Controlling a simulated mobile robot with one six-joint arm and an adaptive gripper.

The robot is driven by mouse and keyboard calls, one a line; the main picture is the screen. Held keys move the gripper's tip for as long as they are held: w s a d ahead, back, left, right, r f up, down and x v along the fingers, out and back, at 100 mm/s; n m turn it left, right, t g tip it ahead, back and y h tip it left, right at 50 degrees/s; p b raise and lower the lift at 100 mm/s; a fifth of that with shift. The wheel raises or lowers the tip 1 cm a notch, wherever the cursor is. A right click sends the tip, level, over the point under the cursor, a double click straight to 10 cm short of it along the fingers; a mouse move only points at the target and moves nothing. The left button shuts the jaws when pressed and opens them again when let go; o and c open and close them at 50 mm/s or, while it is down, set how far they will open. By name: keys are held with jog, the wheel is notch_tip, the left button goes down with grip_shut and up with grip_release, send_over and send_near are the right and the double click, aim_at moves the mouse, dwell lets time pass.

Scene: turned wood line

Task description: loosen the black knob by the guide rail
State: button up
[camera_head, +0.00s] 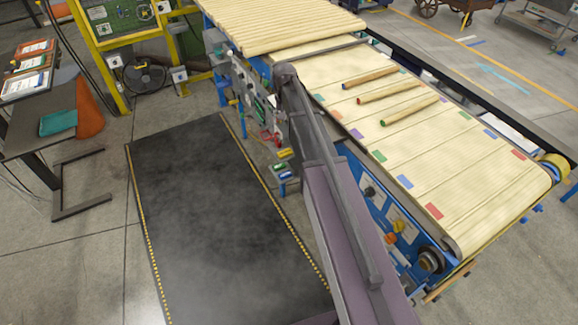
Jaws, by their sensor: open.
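A small black knob (369,192) sits on the blue side panel of the conveyor, right of my arm. A larger dark round knob or hub (431,261) is at the near end of that side. I cannot tell for certain which of them the task means. A dark guide rail (401,181) runs along the near edge of the cream belt, above the small knob. My purple and grey arm crosses the middle of the view and covers part of the conveyor side. My gripper is not visible.
Wooden spindles (388,92) lie on the slatted belt (480,185). A black floor mat (215,210) with yellow-striped edges lies clear beside the conveyor. A dark table (50,135) stands at left. A yellow frame (125,40) stands behind the mat.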

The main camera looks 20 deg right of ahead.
jog(key=s+a+f+n+b, duration=0.1)
jog(key=s+a+f+b, duration=0.1)
jog(key=s+f+b, duration=0.5)
jog(key=s, duration=0.6)
jog(key=shift+f+n, duration=0.35)
jog(key=shift+n, duration=0.05)
jog(key=shift+s, duration=0.1)
jog(key=s+a+n, duration=0.1)
jog(key=s, duration=1.1)
jog(key=shift+s+a+n, duration=0.2)
jog(key=shift+s+n, duration=0.1)
jog(key=shift+n, duration=0.1)
